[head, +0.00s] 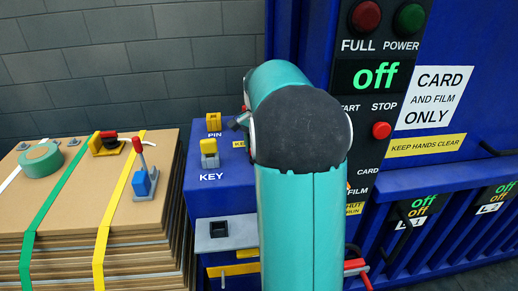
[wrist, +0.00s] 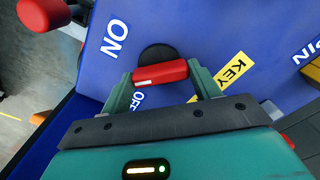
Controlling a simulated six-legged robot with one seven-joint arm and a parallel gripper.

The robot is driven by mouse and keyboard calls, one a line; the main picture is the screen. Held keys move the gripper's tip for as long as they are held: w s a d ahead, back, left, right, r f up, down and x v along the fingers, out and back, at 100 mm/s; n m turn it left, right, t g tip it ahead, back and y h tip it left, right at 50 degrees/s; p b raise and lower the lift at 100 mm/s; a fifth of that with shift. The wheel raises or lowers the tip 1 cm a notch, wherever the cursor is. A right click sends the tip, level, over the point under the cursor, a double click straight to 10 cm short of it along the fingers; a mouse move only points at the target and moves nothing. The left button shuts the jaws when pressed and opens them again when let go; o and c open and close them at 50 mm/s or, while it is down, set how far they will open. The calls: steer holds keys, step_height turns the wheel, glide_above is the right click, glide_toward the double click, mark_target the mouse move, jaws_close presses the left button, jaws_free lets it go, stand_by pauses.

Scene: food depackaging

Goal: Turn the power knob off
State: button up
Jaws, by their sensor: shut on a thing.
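The power knob (wrist: 160,72) is a red bar handle on a dark round base, on a blue panel in the wrist view. Its bar lies nearly level across that picture. A white ON label (wrist: 114,38) is above and left of it. An OFF label (wrist: 136,99) is just below its left end, partly covered. My gripper (wrist: 160,76) is shut on the knob, with one green finger at each end of the bar. In the head view my teal arm hides the knob and gripper. A display (head: 375,76) there reads "off" in green.
A red lever (wrist: 44,14) is at the upper left of the wrist view, near the gripper. The yellow-and-grey key (head: 209,153) and yellow pin (head: 214,122) sit left of my arm. A strapped cardboard stack (head: 70,215) stands at left. A red stop button (head: 381,130) is at right.

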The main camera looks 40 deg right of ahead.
steer(key=n, duration=0.4)
steer(key=shift+n, duration=0.3)
steer(key=n, duration=0.4)
steer(key=shift+n, duration=0.3)
steer(key=o, duration=1)
steer(key=shift+r, duration=0.1)
step_height(320, 180, up, 14)
steer(key=shift+f, duration=0.15)
